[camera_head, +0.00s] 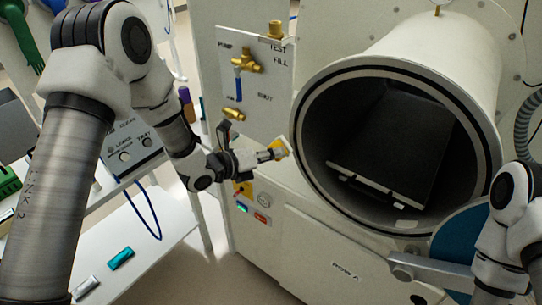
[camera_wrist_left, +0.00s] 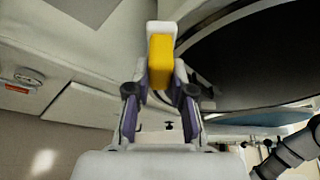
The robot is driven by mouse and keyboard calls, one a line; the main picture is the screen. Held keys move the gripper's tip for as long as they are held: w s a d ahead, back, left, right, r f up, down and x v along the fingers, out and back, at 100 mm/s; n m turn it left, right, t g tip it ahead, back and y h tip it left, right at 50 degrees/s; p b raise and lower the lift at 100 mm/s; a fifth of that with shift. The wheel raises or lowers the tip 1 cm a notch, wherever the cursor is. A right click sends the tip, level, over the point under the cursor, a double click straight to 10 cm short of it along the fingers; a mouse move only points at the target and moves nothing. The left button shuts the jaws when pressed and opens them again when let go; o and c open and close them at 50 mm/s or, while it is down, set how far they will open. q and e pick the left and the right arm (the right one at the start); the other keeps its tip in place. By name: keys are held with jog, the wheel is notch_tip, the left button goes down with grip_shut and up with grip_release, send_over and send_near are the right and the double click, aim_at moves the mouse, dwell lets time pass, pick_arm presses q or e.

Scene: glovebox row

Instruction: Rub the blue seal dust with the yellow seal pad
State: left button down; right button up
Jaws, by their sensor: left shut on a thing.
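My left gripper (camera_head: 266,156) is shut on the yellow seal pad (camera_head: 280,148), which has a white backing. The pad is just left of the round chamber opening's rim (camera_head: 299,165). I cannot tell whether it touches the rim. In the left wrist view the pad (camera_wrist_left: 160,62) stands upright between the fingers of the left gripper (camera_wrist_left: 161,92), with the dark opening to its right. I cannot make out any blue seal dust. My right arm shows at the right edge, but its gripper is not in view.
A dark tray (camera_head: 385,185) lies inside the chamber. A blue round door (camera_head: 462,240) stands open at the lower right, near my right arm. A valve panel (camera_head: 225,60) is above my left gripper. A white bench (camera_head: 150,240) at the left carries a teal item (camera_head: 120,258).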

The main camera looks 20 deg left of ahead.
pick_arm(q)
jog(key=shift+w+d, duration=0.2)
jog(key=shift+w, duration=0.3)
